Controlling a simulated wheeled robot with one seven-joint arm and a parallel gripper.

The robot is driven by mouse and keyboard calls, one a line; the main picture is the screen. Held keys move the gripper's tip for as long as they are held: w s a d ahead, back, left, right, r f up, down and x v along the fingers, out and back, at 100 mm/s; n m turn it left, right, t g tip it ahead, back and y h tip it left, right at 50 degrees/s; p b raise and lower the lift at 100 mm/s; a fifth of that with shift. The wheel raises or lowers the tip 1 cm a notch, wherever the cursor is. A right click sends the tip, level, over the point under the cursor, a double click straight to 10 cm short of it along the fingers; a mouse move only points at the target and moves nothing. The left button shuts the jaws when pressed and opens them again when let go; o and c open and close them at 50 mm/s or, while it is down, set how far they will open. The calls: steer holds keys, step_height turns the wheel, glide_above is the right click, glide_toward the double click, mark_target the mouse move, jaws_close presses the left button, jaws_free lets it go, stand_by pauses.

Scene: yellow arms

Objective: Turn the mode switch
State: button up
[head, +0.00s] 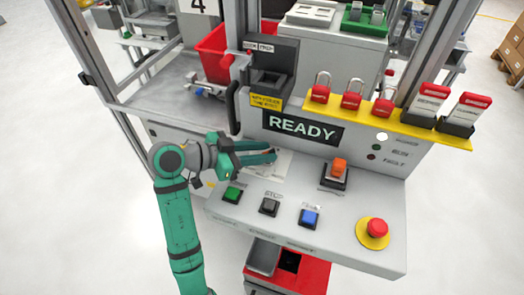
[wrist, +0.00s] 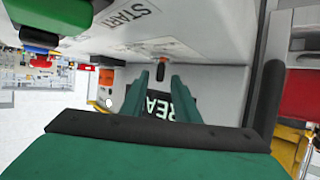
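A small dark knob with an orange-red tip, which looks like the mode switch, shows in the wrist view (wrist: 159,73) between my fingertips. In the head view it is mostly hidden by my fingers, at a pale plate (head: 283,165) on the console. My gripper (head: 273,154) reaches in from the left, low over the panel. In the wrist view my gripper (wrist: 159,80) has its two green fingers apart, one on each side of the knob. A narrow gap seems to show on both sides; contact cannot be told.
Near my gripper are green (head: 232,193), black (head: 269,206) and blue (head: 309,218) buttons. An orange switch (head: 338,168) and a red emergency stop (head: 376,228) lie to the right. A READY display (head: 303,127) and a black handle (head: 233,108) stand behind.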

steer(key=shift+d, duration=0.2)
jaws_close()
steer(key=shift+a, duration=0.1)
